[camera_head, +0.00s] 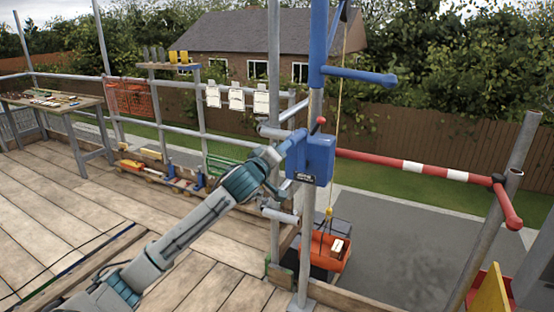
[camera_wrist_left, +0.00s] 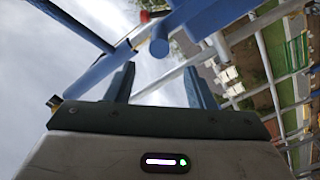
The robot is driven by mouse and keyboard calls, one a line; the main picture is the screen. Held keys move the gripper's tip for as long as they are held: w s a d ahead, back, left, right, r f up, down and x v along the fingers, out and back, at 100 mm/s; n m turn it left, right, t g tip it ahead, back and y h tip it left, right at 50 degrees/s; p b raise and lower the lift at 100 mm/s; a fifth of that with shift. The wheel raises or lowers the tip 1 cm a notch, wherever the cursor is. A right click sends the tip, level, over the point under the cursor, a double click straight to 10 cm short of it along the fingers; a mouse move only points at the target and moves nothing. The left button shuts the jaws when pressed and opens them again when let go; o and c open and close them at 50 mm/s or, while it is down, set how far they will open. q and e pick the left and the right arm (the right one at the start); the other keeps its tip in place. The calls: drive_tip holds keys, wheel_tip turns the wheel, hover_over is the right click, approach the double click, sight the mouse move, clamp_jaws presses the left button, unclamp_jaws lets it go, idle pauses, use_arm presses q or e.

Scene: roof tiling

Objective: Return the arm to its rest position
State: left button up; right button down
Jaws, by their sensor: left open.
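My left arm comes in from the lower left of the head view. Its left gripper (camera_wrist_left: 160,80) is at the scaffold post, close to the blue hoist box (camera_head: 312,158). Blue hoist parts (camera_wrist_left: 205,18) with a small red knob (camera_wrist_left: 146,16) show beyond the fingers. In the head view the fingertips are hard to pick out against the blue parts, and I cannot tell whether they touch. My right gripper is not in view.
A red hoist bucket (camera_head: 328,252) with a pale item in it hangs beside the post. A red and white bar (camera_head: 425,170) closes the right side. A workbench (camera_head: 52,104) stands at the far left. The plank deck (camera_head: 60,205) on the left is mostly clear.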

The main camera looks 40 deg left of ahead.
use_arm(q)
drive_tip(key=shift+s+d, duration=0.1)
drive_tip(key=shift+s, duration=0.25)
idle(0.3)
